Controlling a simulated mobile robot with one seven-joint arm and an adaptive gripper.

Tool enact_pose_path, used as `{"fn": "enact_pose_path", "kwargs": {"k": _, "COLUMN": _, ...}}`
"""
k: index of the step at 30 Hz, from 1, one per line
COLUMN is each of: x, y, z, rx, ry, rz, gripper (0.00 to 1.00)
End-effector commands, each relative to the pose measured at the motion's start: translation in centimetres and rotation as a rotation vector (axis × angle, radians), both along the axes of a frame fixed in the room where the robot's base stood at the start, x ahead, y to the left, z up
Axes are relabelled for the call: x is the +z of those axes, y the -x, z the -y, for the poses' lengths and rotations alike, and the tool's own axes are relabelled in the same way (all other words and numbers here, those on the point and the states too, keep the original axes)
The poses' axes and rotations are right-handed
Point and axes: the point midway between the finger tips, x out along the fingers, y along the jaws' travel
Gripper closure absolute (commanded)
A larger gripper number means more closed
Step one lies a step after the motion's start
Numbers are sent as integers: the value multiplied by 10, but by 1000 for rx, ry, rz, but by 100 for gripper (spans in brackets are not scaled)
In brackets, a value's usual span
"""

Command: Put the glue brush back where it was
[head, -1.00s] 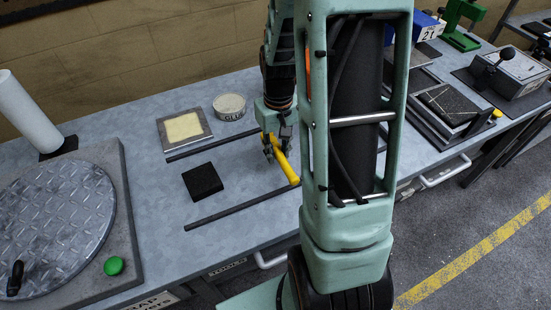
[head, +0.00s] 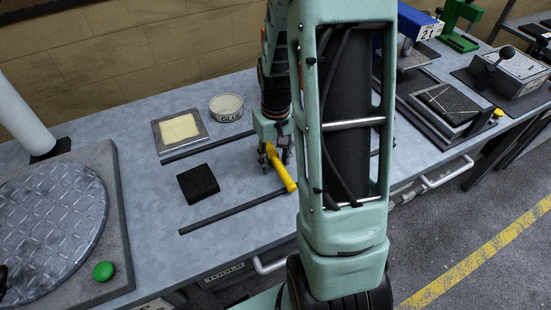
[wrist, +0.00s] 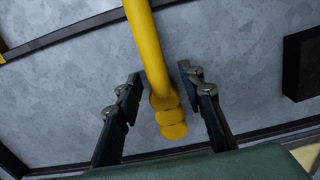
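A yellow rod-like tool, seemingly the glue brush (head: 285,175), is on the workbench near the front rail's right end. No bristles show. In the wrist view the yellow tool (wrist: 151,55) runs down from the top edge and ends in rounded lumps between my fingers. My gripper (head: 275,160) is over its far part. In the wrist view my gripper (wrist: 157,82) is open, with a finger on each side of the tool and visible gaps to it. A round tin lettered like "GLUE" (head: 228,116) stands behind, to the left.
A black block (head: 198,184) lies left of the tool, between two dark rails, the front one (head: 225,214) nearby. A grey tray with a cream pad (head: 199,139) is farther back. A turntable (head: 50,225) and green button (head: 103,271) fill the left. My arm hides the middle.

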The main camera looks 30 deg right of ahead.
Motion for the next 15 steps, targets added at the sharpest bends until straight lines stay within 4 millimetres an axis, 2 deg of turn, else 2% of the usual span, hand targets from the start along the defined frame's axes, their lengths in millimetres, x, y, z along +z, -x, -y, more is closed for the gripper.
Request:
{"fn": "enact_pose_path", "kwargs": {"k": 10, "x": 3, "y": 0, "z": 0, "rx": 0, "ry": 0, "rz": 0, "gripper": 60}}
{"fn": "enact_pose_path", "kwargs": {"k": 15, "x": 25, "y": -1, "z": 0, "rx": 0, "ry": 1, "rz": 5, "gripper": 60}}
